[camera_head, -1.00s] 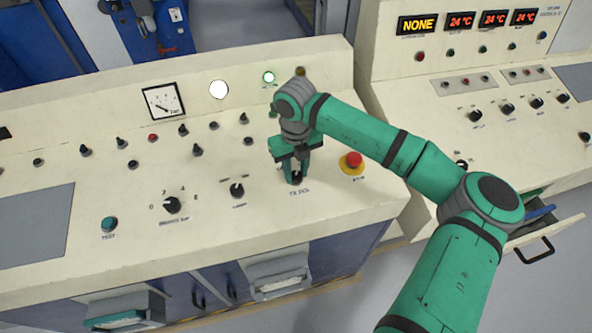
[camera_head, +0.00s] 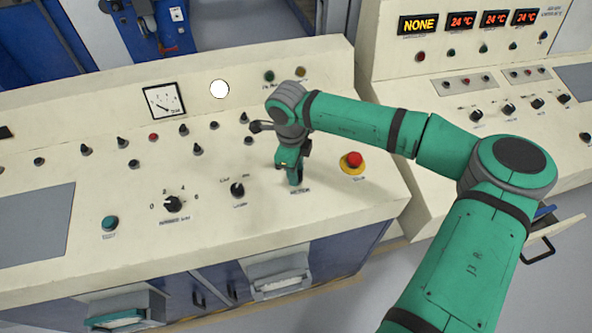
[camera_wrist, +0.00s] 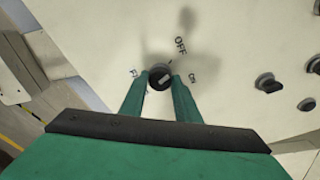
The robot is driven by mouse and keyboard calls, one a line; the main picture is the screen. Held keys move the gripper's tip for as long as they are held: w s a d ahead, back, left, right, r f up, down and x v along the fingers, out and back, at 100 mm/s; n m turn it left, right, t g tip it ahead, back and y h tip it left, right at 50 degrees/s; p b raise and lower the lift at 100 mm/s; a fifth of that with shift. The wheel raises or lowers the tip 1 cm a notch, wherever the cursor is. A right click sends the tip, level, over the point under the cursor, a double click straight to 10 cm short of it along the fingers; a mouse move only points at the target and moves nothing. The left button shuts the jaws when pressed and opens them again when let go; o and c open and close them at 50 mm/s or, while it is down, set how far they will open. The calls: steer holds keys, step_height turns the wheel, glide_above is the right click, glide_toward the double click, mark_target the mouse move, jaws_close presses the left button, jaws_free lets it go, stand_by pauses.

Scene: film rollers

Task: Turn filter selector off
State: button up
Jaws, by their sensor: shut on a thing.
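The selector knob (camera_wrist: 159,76) is a small round black knob on the cream panel. In the wrist view it sits between the two green fingertips of my gripper (camera_wrist: 160,82), which is shut on it. "OFF" is printed above and right of the knob, "ON" to its right, and a partly hidden label beginning with "F" to its left. A pale mark shows on the knob's top; which label it points at is hard to tell. In the head view my gripper (camera_head: 294,180) reaches down to the panel near its right end and hides the knob.
A red mushroom button (camera_head: 352,160) on a yellow base is close right of my gripper. Another black knob (camera_head: 237,190) is to its left. Several small toggles stand behind and left. The green lamp (camera_head: 269,76) at the back is dark.

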steer(key=shift+n, duration=1)
steer(key=o, duration=1)
steer(key=shift+o, duration=0.2)
step_height(320, 180, up, 11)
steer(key=shift+s+a, duration=0.4)
steer(key=shift+f, duration=0.1)
